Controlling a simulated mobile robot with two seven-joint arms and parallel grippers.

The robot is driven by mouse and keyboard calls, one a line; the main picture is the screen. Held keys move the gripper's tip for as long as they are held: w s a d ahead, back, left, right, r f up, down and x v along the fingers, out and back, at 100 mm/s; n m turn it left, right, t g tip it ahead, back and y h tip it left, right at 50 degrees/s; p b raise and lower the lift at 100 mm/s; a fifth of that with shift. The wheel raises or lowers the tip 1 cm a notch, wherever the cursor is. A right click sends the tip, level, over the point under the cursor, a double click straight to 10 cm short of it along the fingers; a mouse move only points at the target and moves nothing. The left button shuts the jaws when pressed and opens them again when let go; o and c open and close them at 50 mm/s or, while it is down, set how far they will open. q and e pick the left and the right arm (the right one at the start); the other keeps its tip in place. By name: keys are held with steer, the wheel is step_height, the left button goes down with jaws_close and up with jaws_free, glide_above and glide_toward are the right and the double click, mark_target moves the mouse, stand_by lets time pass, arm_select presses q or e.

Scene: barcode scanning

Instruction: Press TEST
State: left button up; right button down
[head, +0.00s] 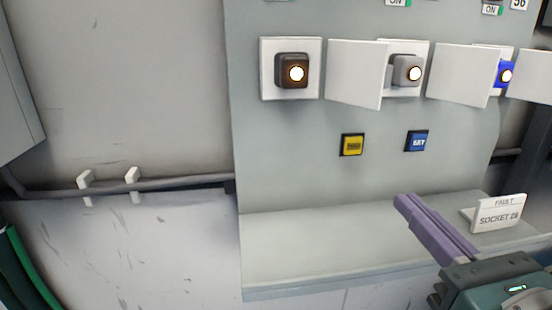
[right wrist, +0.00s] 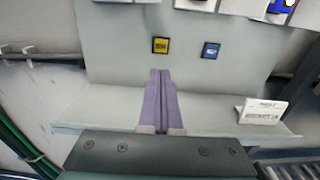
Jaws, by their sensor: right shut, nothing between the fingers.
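Two small square buttons sit on the lower part of the grey panel. The yellow button (head: 352,145) has lettering too small to read; it also shows in the right wrist view (right wrist: 160,45). The blue button (head: 417,141) has pale lettering I cannot read surely; it also shows in the right wrist view (right wrist: 211,50). My right gripper (head: 405,203) is shut and empty, its purple fingers together and pointing at the panel. In the right wrist view its tips (right wrist: 160,74) appear just below the yellow button, apart from it. My left gripper is not in view.
Above the buttons are sockets with lit plugs: brown (head: 289,70), grey (head: 406,71) and blue (head: 506,76). White flaps (head: 356,75) stand open beside them. A ledge (head: 300,245) juts out below, holding a white sign (head: 498,215) reading "FAULT SOCKET".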

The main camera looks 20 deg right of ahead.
mark_target(353, 147)
steer(key=shift+w, duration=0.1)
steer(key=x, duration=1.4)
steer(key=shift+d, duration=0.1)
